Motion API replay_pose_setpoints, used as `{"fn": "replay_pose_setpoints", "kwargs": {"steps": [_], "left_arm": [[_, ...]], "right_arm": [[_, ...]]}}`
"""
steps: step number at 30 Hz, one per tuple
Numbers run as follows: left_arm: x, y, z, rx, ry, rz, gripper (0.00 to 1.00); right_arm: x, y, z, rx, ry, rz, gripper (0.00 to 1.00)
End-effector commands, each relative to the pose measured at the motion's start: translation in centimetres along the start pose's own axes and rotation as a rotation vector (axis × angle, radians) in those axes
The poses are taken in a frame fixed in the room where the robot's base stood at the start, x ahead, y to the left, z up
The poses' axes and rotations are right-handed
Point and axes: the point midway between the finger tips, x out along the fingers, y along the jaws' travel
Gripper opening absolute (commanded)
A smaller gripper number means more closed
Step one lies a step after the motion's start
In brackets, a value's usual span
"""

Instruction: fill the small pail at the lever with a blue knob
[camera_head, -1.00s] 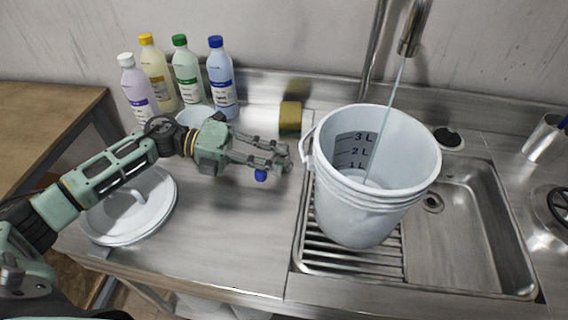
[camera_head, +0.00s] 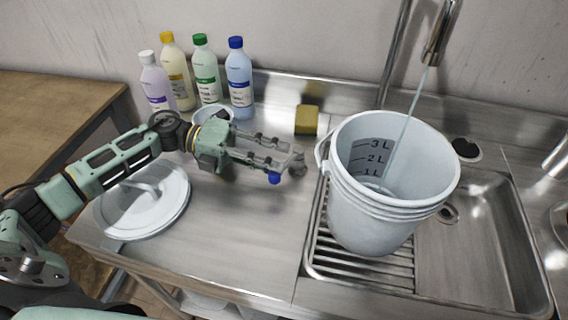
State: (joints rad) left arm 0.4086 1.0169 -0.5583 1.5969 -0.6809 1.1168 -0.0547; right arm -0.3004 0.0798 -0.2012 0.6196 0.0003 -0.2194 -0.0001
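The pail (camera_head: 375,225) is white with 1 L, 2 L and 3 L marks inside and stands on the rack at the sink's left. A thin water stream (camera_head: 408,120) runs from the spout (camera_head: 440,40) into it, and shallow water (camera_head: 378,188) shows near the 1 L mark. The blue knob (camera_head: 274,178) sits at the fingertips of my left gripper (camera_head: 284,160), by the lower finger. The gripper's fingers are apart, with a gap between them. The lever itself is mostly hidden by the fingers. My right gripper is not in view.
Several capped bottles (camera_head: 208,75) stand at the back left. A white lid (camera_head: 145,205) lies at the left, and a small light container (camera_head: 213,113) is partly hidden behind my arm. A yellow sponge (camera_head: 307,120) lies behind the gripper. The sink basin (camera_head: 470,250) right of the pail is empty.

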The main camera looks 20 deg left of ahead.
Motion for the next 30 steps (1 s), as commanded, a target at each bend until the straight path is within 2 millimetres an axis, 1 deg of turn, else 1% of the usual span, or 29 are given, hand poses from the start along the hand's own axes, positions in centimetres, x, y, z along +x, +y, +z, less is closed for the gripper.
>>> {"fn": "replay_pose_setpoints", "kwargs": {"steps": [1,6,9,13,17,24,28,30], "left_arm": [[-1.3,0.2,0.0,-0.004,-0.003,0.004,0.28],[-5.0,0.2,0.0,-0.004,-0.002,0.004,0.28],[-6.7,0.3,0.0,-0.005,-0.002,0.004,0.28],[-8.2,0.2,0.0,-0.004,0.000,0.002,0.28],[-8.8,0.2,-0.1,-0.004,0.001,0.002,0.28],[-8.8,0.2,-0.1,-0.004,0.002,0.002,0.28],[-8.4,-0.1,0.0,-0.007,-0.006,-0.008,0.17],[-7.5,-0.8,0.3,-0.014,-0.030,-0.030,0.11]], "right_arm": [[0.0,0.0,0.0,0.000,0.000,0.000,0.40],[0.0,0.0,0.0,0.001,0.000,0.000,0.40],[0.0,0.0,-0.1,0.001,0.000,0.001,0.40],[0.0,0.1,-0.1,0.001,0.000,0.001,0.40],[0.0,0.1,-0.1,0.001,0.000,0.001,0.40],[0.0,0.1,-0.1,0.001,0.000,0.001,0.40],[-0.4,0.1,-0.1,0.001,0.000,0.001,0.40],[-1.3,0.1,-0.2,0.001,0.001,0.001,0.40]]}}
